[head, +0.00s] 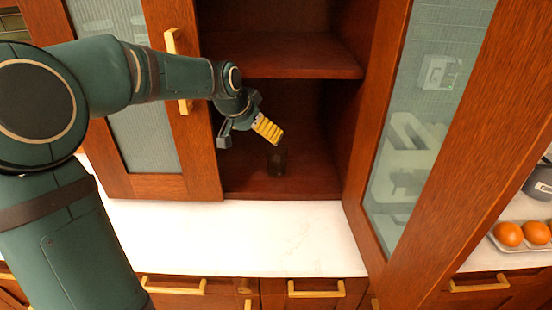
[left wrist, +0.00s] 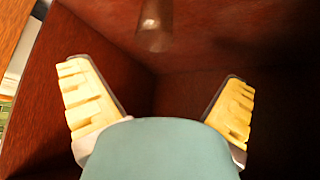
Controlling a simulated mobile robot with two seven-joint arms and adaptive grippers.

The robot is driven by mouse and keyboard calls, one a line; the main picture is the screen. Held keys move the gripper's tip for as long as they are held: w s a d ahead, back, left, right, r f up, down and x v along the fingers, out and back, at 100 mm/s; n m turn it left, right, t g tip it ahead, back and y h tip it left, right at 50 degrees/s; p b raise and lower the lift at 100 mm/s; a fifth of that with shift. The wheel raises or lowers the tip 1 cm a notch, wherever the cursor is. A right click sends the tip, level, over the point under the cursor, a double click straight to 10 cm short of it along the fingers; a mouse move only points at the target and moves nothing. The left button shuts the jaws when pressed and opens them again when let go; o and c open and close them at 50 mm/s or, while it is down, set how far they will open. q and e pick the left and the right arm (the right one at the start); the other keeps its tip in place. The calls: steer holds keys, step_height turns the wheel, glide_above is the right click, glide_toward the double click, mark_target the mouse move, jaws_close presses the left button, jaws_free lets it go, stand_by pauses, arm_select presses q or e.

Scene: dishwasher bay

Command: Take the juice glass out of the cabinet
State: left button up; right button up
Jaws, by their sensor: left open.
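The juice glass (head: 277,160) is a small, dark, see-through glass. It stands upright on the bottom shelf (head: 300,188) of the open cabinet, and its top is partly covered by my gripper in the head view. In the left wrist view the glass (left wrist: 154,27) shows at the top middle, cut off by the frame edge, beyond the fingertips. My left gripper (head: 262,128) is at the cabinet opening, above and slightly left of the glass. In the left wrist view the yellow fingers of this gripper (left wrist: 157,98) are spread wide with nothing between them. My right gripper is not in view.
The left cabinet door (head: 180,120) and the right glass-paned door (head: 480,150) flank the opening. An upper shelf (head: 290,58) hangs above the gripper. The white counter (head: 240,235) in front is clear. Oranges on a tray (head: 515,246) lie at the far right.

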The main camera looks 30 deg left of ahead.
arm_select(q)
steer(key=b, duration=0.1)
glide_toward(277, 152)
step_height(277, 152, down, 2)
steer(key=w+f, duration=0.1)
steer(key=d+f+b, duration=0.1)
steer(key=w+f, duration=0.1)
steer(key=shift+w+d+f, duration=0.3)
steer(key=shift+f, duration=0.1)
steer(key=shift+w+f, duration=0.2)
steer(key=shift+f, duration=0.1)
steer(key=c, duration=1.3)
steer(key=shift+c, duration=0.2)
